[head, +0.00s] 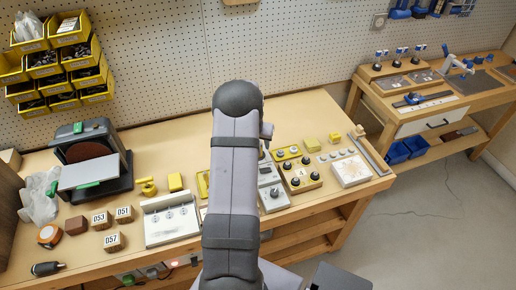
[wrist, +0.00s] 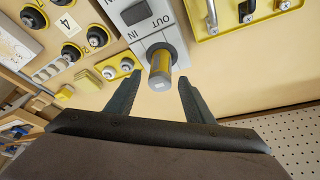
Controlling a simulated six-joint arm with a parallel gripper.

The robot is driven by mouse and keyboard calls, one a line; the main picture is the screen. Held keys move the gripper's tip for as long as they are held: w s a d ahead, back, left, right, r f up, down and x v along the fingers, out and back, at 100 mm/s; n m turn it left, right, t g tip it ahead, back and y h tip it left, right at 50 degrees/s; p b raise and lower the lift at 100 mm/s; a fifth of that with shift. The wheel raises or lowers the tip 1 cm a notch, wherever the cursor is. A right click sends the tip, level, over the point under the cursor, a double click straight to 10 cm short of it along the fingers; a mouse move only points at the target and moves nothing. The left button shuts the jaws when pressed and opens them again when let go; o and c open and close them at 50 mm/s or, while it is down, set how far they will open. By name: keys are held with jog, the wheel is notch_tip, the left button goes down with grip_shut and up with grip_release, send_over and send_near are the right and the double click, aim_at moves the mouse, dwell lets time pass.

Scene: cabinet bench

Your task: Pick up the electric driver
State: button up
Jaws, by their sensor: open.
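My gripper (wrist: 160,84) is open, with one finger to each side of the cylinder in the picture and a gap on both sides. In the head view my arm hides the gripper and the cylinder; part of the grey box (head: 271,177) shows beside the arm. A dark handle-like tool (head: 47,268) lies at the bench's front left.
A yellow knob panel (head: 298,173) and white board (head: 350,171) stand right of the grey box. A white panel (head: 170,218), numbered blocks (head: 102,220) and a sander (head: 92,160) stand left. Wrist view shows a yellow handle tray (wrist: 205,15) close by and pegboard (wrist: 285,128).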

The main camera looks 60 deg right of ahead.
jog(key=shift+d+f, duration=0.2)
jog(key=shift+f, duration=0.4)
grip_shut()
jog(key=shift+r, duration=0.2)
jog(key=shift+d+r+b, duration=0.1)
jog(key=shift+r+b, duration=0.2)
jog(key=shift+r, duration=0.3)
notch_tip(320, 180, up, 9)
jog(key=b, duration=0.3)
jog(key=shift+f, duration=0.2)
